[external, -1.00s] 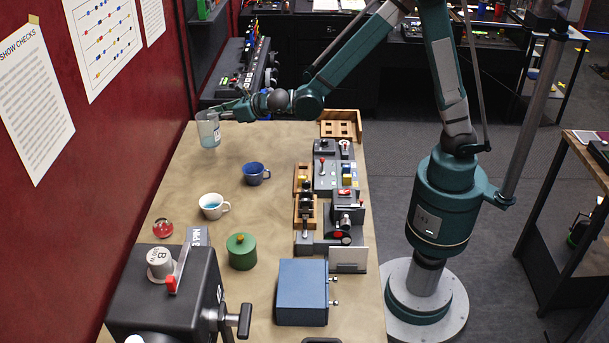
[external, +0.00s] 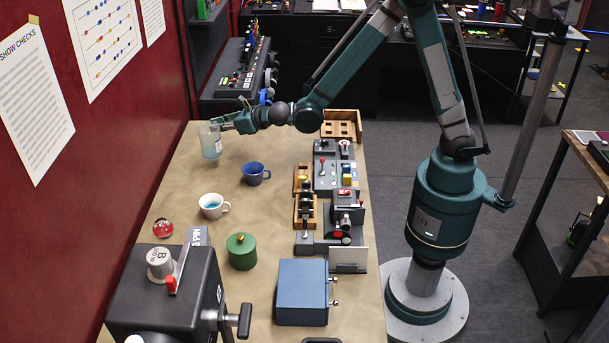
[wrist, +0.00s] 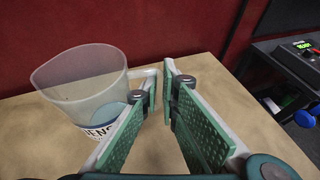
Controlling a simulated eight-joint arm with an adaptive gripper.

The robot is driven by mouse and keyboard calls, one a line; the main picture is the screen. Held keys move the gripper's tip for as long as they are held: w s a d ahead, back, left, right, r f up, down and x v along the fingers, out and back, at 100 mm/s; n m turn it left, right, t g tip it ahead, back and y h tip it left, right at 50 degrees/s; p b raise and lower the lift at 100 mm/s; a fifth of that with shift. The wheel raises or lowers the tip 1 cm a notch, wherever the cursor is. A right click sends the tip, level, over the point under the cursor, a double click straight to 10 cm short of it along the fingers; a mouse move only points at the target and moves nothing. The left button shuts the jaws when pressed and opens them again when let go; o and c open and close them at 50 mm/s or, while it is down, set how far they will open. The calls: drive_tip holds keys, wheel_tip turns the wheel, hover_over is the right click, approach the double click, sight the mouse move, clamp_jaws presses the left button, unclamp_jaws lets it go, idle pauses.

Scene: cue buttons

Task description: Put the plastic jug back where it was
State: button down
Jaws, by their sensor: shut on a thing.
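The clear plastic jug (external: 211,144) is at the far left of the table, by the red wall. It looks upright. I cannot tell for sure whether its base touches the table. My gripper (external: 228,123) reaches in from the right and is shut on the jug's handle. In the wrist view the jug (wrist: 85,88) is on the left, with a printed label partly hidden by a finger. The fingers of my gripper (wrist: 160,88) stand on either side of the handle, which is partly hidden between them.
A blue mug (external: 255,174), a white cup (external: 212,207) with blue liquid and a green lidded pot (external: 241,252) stand nearer on the table. A control panel (external: 328,172) and a wooden tray (external: 341,125) line the right edge. The table around the jug is clear.

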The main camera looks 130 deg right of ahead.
drive_tip(key=shift+f+b, duration=0.65)
drive_tip(key=shift+f, duration=1.65)
drive_tip(key=shift+f, duration=0.2)
drive_tip(key=c, duration=2.6)
unclamp_jaws()
drive_tip(key=shift+a+r, duration=0.1)
drive_tip(key=p+v, duration=0.1)
drive_tip(key=v, duration=0.6)
drive_tip(key=shift+s+a+p, duration=0.15)
drive_tip(key=shift+a+p, duration=0.05)
drive_tip(key=shift+p, duration=0.2)
